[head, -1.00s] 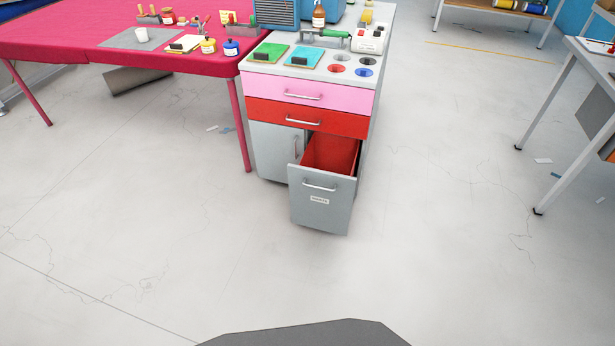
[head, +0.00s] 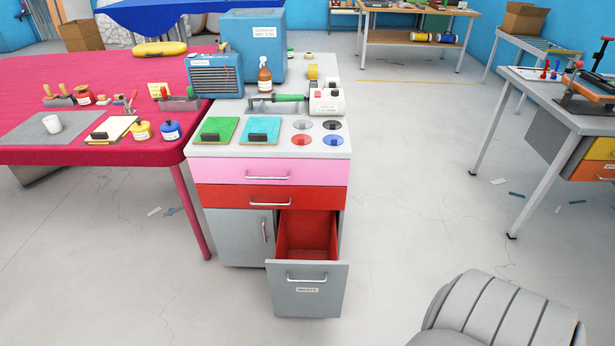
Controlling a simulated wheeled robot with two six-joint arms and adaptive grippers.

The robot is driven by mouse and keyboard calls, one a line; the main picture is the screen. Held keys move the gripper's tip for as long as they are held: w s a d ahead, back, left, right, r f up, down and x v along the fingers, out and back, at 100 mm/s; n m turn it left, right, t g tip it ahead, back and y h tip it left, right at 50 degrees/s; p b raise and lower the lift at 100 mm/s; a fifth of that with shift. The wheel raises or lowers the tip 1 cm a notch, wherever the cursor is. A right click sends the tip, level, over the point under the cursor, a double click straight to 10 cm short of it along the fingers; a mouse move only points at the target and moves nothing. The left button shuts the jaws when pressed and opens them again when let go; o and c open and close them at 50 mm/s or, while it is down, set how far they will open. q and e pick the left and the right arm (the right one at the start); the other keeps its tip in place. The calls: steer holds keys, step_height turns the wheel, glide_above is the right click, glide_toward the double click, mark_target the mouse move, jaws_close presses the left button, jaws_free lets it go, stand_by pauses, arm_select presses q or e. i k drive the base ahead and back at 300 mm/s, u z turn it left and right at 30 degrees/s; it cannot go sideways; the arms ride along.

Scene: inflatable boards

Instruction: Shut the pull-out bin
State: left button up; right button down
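The pull-out bin (head: 308,295) is at the lower right of a grey cabinet (head: 230,233) in the head view. It stands pulled out toward me, with a grey front, a small label and a silver bar handle (head: 307,279). Its red inside (head: 308,236) is open at the top and looks empty. Neither of my grippers can be seen.
A pink drawer (head: 270,174) and a red drawer (head: 271,196) above the bin are shut. A magenta-covered table (head: 60,146) adjoins the cabinet at left. Another workbench (head: 540,95) stands at right. Floor in front of the bin is clear.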

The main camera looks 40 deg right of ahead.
mark_target(306, 278)
steer(key=z, duration=0.7)
steer(key=i, duration=1)
steer(key=z, duration=0.9)
